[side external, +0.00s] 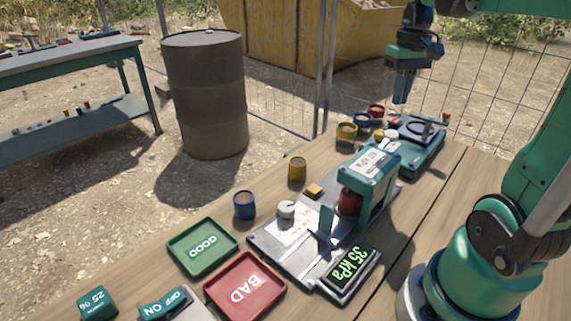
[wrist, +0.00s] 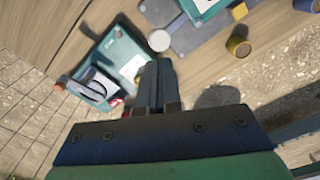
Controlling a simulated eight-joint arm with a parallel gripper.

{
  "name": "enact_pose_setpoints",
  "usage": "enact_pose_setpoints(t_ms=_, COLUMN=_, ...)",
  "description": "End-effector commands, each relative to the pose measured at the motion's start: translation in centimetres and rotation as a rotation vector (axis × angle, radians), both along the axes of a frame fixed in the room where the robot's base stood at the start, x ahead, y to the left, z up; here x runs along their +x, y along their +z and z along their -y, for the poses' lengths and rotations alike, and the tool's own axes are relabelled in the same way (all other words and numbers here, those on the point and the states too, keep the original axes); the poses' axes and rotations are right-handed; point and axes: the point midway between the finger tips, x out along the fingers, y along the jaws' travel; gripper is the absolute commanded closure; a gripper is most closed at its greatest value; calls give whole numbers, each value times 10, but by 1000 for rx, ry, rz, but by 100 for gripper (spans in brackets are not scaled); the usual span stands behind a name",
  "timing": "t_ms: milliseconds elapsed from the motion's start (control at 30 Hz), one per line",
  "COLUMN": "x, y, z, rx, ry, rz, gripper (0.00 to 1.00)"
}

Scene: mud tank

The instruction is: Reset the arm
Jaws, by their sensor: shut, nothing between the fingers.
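My gripper (side external: 401,88) hangs in the air above the far end of the wooden table (side external: 120,262) in the side external view, fingers pointing down. In the wrist view my gripper (wrist: 158,68) shows its two dark fingers pressed together with nothing between them. It touches no object. Below and to its right in the side view is a teal device with a round dial part (side external: 420,132); the same device shows in the wrist view (wrist: 122,62), left of the fingers.
A press-like machine with a 35 kPa display (side external: 351,267) stands mid-table. A green GOOD tray (side external: 203,268) and a red BAD tray (side external: 222,283) lie in front. Several small cups, including a blue one (side external: 244,205) and a yellow one (side external: 297,169), stand along the edge. A barrel (side external: 205,95) stands beyond.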

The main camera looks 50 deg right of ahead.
Motion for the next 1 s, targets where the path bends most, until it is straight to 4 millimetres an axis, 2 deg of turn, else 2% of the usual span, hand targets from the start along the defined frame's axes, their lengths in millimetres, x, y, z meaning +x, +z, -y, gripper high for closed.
enact_pose_setpoints(t_ms=67, x=5, y=-2, z=-9, rx=-15, ry=25, rz=17, gripper=100)
enact_pose_setpoints(t_ms=167, x=18, y=-8, z=-39, rx=-64, ry=102, rz=83, gripper=100)
enact_pose_setpoints(t_ms=300, x=36, y=-24, z=-103, rx=-142, ry=260, rz=252, gripper=100)
enact_pose_setpoints(t_ms=400, x=40, y=-37, z=-146, rx=-168, ry=362, rz=385, gripper=100)
enact_pose_setpoints(t_ms=533, x=38, y=-51, z=-185, rx=-170, ry=458, rz=524, gripper=100)
enact_pose_setpoints(t_ms=600, x=37, y=-56, z=-198, rx=-165, ry=488, rz=569, gripper=100)
enact_pose_setpoints(t_ms=700, x=36, y=-59, z=-206, rx=-160, ry=505, rz=602, gripper=100)
enact_pose_setpoints(t_ms=1000, x=36, y=-58, z=-206, rx=-160, ry=505, rz=605, gripper=100)
